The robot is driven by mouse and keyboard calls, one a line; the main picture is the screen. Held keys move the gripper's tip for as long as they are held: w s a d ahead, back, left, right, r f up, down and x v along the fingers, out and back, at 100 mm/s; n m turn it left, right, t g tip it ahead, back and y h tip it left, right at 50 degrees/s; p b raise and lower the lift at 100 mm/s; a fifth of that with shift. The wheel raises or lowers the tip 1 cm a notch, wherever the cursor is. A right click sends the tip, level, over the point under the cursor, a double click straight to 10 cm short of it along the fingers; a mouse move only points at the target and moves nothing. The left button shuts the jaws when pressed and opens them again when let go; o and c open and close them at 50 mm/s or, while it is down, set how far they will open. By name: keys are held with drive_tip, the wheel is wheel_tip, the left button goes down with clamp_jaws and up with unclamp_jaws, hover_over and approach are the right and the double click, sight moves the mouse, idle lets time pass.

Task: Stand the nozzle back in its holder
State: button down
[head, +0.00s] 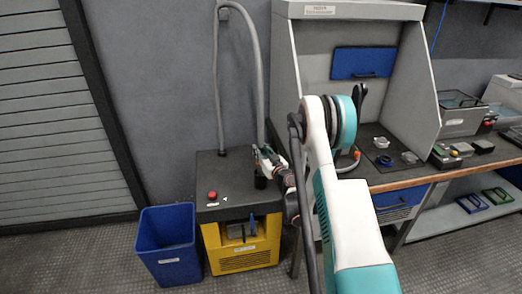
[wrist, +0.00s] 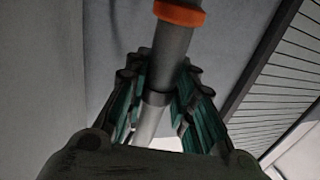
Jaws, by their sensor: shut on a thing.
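My gripper (head: 268,160) is shut around the nozzle, just above the right side of the black-topped yellow unit. In the wrist view, the nozzle (wrist: 172,45) is a grey tube with an orange band, running between the green-padded fingers (wrist: 160,88). Its upper end joins a grey hose (head: 258,75) that arches overhead and comes down to my gripper. A short dark cylinder (head: 260,182), which looks like the holder, stands on the unit's top directly below my gripper. The nozzle's lower tip is hidden, so I cannot tell whether it is inside the holder or above it.
The yellow unit (head: 245,256) has a red button (head: 212,195) on its top. A blue bin (head: 167,243) stands to its left. A workbench (head: 385,178) with a grey hood (head: 301,60) stands to the right, partly behind my arm. Floor is clear in front of the bin.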

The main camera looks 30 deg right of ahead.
drive_tip(key=c, duration=1.3)
unclamp_jaws()
wheel_tip(320, 180, up, 10)
idle(0.3)
